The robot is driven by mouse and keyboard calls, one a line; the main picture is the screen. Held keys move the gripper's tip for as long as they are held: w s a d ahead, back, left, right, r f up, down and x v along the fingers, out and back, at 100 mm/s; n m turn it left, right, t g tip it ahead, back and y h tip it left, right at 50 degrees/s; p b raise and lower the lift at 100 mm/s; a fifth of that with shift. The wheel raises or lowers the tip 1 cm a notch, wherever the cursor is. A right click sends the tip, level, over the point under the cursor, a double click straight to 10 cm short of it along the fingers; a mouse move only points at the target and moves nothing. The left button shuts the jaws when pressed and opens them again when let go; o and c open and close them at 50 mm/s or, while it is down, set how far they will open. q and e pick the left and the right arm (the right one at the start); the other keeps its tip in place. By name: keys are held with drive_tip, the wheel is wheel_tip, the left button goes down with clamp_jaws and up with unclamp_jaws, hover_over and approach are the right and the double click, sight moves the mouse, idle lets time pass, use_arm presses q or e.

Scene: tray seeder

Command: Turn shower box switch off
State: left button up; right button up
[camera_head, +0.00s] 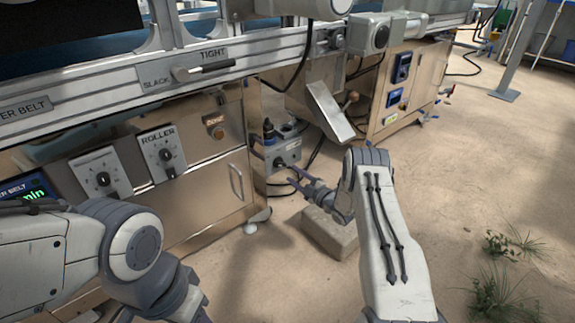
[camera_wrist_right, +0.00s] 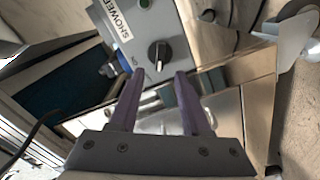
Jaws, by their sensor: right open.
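The shower box (camera_head: 285,153) is a small grey box low beside the steel cabinet. In the right wrist view its grey face (camera_wrist_right: 178,28) carries a white SHOWER label (camera_wrist_right: 117,20) and a black rotary switch (camera_wrist_right: 159,55) with a pale pointer line. The small lettering by the switch is too blurred to read surely. My right gripper (camera_head: 286,171) is open and empty, its purple fingers pointing at the box face. In the right wrist view the open fingertips (camera_wrist_right: 158,82) stand just below the switch, one to each side, apart from it. My left gripper is out of view.
The cabinet (camera_head: 205,195) with ROLLER knob (camera_head: 166,155) and door handle stands left of the box. A metal chute (camera_head: 330,112) hangs to the right above it. A pale block (camera_head: 330,232) lies on the floor below my right gripper. Open floor lies to the right.

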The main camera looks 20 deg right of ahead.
use_arm(q)
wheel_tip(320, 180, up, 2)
drive_tip(key=shift+p, duration=0.6)
use_arm(e)
drive_tip(key=v, duration=0.4)
